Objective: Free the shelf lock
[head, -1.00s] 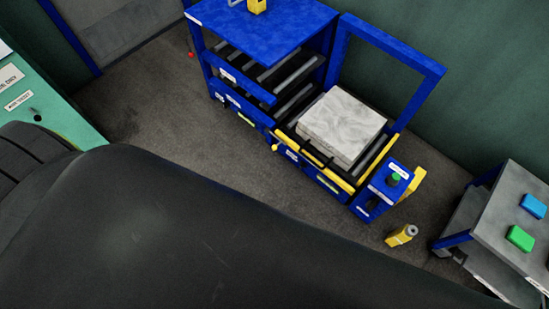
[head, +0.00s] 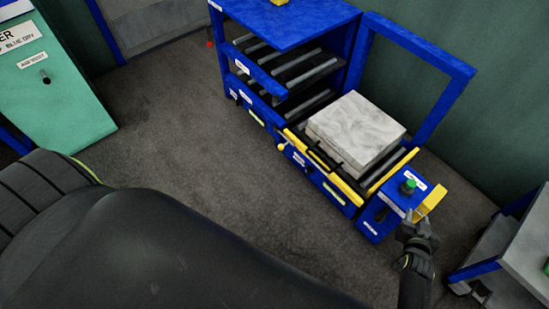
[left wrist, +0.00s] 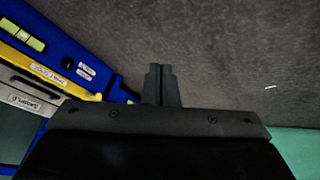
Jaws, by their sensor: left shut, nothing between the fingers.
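The blue press frame (head: 290,25) holds dark shelves with grey rollers. A pale grey block (head: 357,128) lies on its lower roller bed, behind a yellow front rail (head: 347,189) with a black handle. I cannot tell which part is the shelf lock. A blue box (head: 372,219) with a green button (head: 408,187) stands at the bed's right end. My right gripper (head: 416,222) is beside this box, by a yellow part (head: 431,202); its finger gap is unclear. My left gripper (left wrist: 161,72) is shut and empty, over grey floor.
A teal cabinet (head: 60,90) stands at the left. A grey cart (head: 520,255) stands at the lower right. The grey floor (head: 190,150) between cabinet and press is clear. My dark arm covers the lower left.

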